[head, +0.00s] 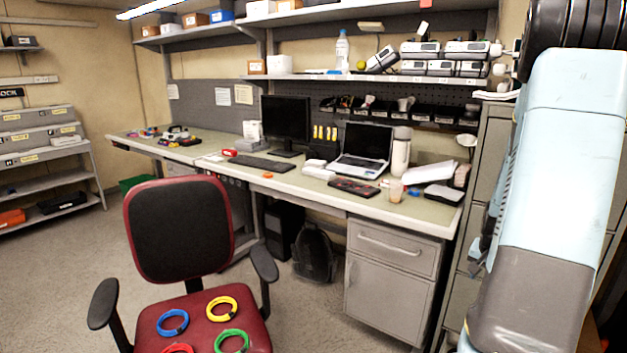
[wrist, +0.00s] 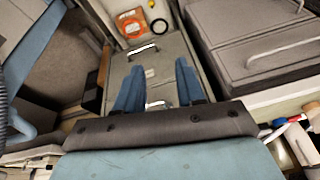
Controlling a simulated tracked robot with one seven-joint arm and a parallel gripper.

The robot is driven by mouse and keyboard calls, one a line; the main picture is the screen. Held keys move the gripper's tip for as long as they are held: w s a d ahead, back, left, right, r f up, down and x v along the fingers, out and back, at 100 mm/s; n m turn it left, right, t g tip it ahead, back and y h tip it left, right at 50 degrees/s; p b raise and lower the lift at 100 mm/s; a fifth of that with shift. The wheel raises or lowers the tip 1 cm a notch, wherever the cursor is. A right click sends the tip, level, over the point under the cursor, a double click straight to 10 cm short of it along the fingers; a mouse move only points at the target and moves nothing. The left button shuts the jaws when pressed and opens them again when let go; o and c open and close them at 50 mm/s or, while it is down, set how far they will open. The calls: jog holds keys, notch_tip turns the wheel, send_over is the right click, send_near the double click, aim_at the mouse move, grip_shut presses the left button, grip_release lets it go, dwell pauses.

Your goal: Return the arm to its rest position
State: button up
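My arm (head: 565,150) fills the right side of the head view, a pale blue link with a grey lower section, hanging down in front of the filing cabinet. My gripper (wrist: 160,66) shows in the wrist view with its two blue fingers spread apart and nothing between them. Behind the fingers in that view is a grey drawer front (wrist: 155,65) with a metal handle. I cannot make out the gripper's fingers in the head view.
A red office chair (head: 185,240) with coloured cable coils stands in front. The workbench (head: 300,185) carries a monitor, a laptop (head: 365,148) and a bottle. Several white devices (head: 440,55) sit on the shelf. A filing cabinet (head: 490,160) stands close beside my arm. Open floor lies left.

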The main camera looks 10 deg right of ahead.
jog(key=a+r+n+t, duration=0.1)
jog(key=a+r+n, duration=0.5)
jog(key=a+r, duration=1.3)
jog(key=s+a+r+n+t+y, duration=0.1)
jog(key=s+a+r+n, duration=0.1)
jog(key=s+a+r, duration=0.2)
jog(key=s+a+r+n+y, duration=0.1)
jog(key=s+a+r+n, duration=0.2)
jog(key=s+a, duration=0.7)
jog(key=shift+s+a+r+t, duration=0.35)
jog(key=shift+a+r+t, duration=0.05)
jog(key=shift+a, duration=0.55)
